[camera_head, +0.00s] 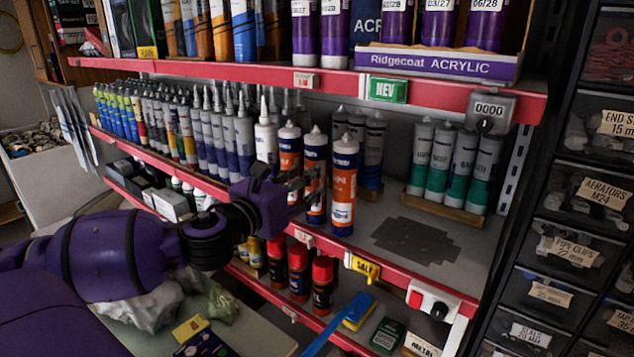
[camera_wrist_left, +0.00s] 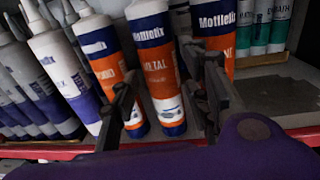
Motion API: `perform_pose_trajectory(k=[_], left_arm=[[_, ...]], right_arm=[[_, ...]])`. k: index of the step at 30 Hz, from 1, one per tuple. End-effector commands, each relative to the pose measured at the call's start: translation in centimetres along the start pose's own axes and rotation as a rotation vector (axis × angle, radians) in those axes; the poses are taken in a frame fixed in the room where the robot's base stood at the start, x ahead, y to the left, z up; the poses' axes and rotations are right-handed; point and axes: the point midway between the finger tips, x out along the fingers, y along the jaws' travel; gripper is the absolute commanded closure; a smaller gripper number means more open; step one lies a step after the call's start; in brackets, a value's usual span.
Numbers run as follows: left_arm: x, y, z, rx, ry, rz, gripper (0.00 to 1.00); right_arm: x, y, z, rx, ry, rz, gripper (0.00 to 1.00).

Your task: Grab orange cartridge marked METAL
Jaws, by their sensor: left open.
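The orange cartridge marked METAL (camera_wrist_left: 157,68) stands upright on the middle shelf, with a white cap and blue bands. It is the middle one of three orange Mottlefix cartridges, and in the head view it (camera_head: 315,148) is partly covered by my gripper. My left gripper (camera_head: 306,184) is open in front of it. In the left wrist view the two fingers of the gripper (camera_wrist_left: 166,102) stand left and right of the METAL cartridge. I cannot tell whether they touch it. My right gripper is not in view.
One orange cartridge (camera_head: 290,150) stands close on the left and another (camera_head: 343,188) close on the right. Grey-blue tubes (camera_head: 243,140) crowd the shelf further left. Green-banded tubes (camera_head: 464,170) stand right; bare shelf lies before them. The red shelf edge (camera_head: 400,285) runs below.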

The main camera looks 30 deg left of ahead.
Motion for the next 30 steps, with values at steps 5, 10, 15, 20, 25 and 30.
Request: perform_pose_trajectory(k=[5,10,15,20,25,30], left_arm=[[1.0,0.1,0.0,-0.001,0.0,0.002,0.57],[2.9,0.1,0.1,-0.004,-0.002,0.002,0.57],[4.8,0.1,0.1,-0.004,0.0,0.002,0.57],[5.7,0.1,0.1,-0.003,0.001,0.002,0.57],[5.7,0.1,0.2,-0.003,0.0,0.002,0.57],[5.7,0.1,0.2,-0.003,0.0,0.002,0.7]], right_arm=[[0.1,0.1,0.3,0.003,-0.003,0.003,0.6],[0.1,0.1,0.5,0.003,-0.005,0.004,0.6],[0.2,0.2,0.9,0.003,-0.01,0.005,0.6],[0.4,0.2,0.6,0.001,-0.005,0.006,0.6],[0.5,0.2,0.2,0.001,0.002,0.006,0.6],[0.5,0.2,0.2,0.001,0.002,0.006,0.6]])
